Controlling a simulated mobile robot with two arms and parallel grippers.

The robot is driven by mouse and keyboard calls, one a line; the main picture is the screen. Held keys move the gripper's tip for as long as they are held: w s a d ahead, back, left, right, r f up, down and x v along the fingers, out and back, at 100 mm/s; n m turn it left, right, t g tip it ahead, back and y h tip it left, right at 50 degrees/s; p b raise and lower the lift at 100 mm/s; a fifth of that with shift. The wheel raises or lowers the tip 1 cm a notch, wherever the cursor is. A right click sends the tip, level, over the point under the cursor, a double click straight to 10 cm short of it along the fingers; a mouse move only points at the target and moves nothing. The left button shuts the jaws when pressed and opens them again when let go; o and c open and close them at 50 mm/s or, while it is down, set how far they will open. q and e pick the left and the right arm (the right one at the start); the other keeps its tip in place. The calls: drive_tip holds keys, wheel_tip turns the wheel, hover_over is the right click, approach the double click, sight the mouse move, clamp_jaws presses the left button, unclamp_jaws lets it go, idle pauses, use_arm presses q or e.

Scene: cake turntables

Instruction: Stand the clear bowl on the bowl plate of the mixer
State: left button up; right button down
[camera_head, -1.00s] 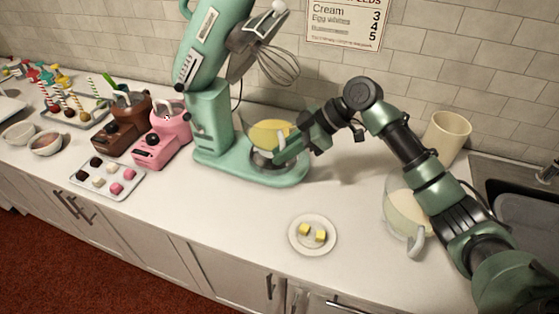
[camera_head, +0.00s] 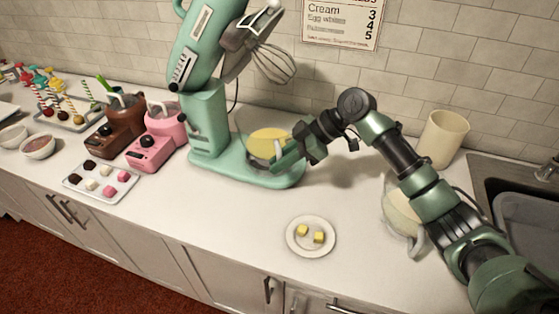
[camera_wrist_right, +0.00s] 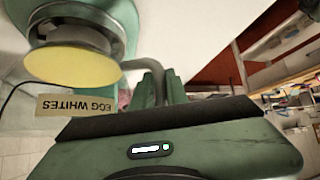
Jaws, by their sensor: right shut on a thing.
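The clear bowl (camera_head: 268,141), filled with yellow and labelled "EGG WHITES", is upright over the base of the green mixer (camera_head: 208,125), below the raised head and whisk (camera_head: 274,62). My right gripper (camera_head: 288,158) is at the bowl's right side, shut on its handle. In the right wrist view the bowl (camera_wrist_right: 75,66) appears upside down, with its handle (camera_wrist_right: 150,72) running between my fingers. The bowl plate is hidden under the bowl in the head view. I cannot tell whether the bowl touches the plate. My left gripper is out of view.
A second clear jug (camera_head: 398,208) stands partly behind my right arm. A small plate (camera_head: 292,247) with two yellow cubes lies in front. A cream cup (camera_head: 441,139) and sink (camera_head: 525,215) are at right. Pink (camera_head: 154,147) and brown (camera_head: 113,137) machines stand left.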

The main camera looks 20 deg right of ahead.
drive_tip(key=shift+f, duration=0.15)
idle(0.3)
drive_tip(key=c, duration=1.3)
unclamp_jaws()
